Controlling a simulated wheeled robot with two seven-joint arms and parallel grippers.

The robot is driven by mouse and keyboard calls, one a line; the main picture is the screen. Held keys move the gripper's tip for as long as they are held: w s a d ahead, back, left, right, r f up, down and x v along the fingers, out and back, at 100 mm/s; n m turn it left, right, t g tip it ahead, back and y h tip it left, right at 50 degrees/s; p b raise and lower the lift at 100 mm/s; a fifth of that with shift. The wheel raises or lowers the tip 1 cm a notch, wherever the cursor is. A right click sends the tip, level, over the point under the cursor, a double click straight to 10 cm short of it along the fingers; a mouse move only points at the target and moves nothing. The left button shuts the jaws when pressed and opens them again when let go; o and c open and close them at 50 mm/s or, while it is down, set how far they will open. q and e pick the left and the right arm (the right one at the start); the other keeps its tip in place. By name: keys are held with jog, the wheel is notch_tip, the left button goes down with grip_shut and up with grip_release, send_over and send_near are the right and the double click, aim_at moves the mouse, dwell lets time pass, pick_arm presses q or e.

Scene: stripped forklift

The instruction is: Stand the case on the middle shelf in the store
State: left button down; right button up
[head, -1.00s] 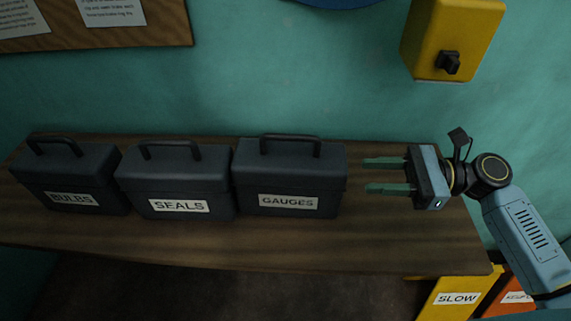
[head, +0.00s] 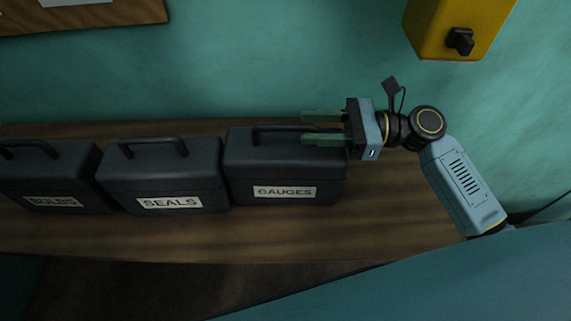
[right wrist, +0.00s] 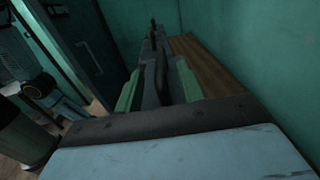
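Three dark grey cases with top handles stand in a row on a wooden bench in the head view. They are labelled BULBS (head: 48,177), SEALS (head: 165,177) and GAUGES (head: 285,172). My right gripper (head: 304,127) is open over the right end of the GAUGES case, its fingers pointing left at about handle height. In the right wrist view the fingers (right wrist: 158,88) lie either side of the GAUGES case's top and handle (right wrist: 160,67). Contact cannot be made out. My left gripper is out of view.
The wooden bench (head: 395,225) is bare right of the GAUGES case and along its front edge. A teal wall (head: 250,65) rises behind it. A yellow box with a black knob (head: 460,25) hangs on the wall at upper right.

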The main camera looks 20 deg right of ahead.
jog(key=x, duration=0.4)
jog(key=shift+w+a+p, duration=0.1)
jog(key=shift+p, duration=0.2)
grip_shut()
dwell(0.9)
jog(key=shift+r, duration=0.1)
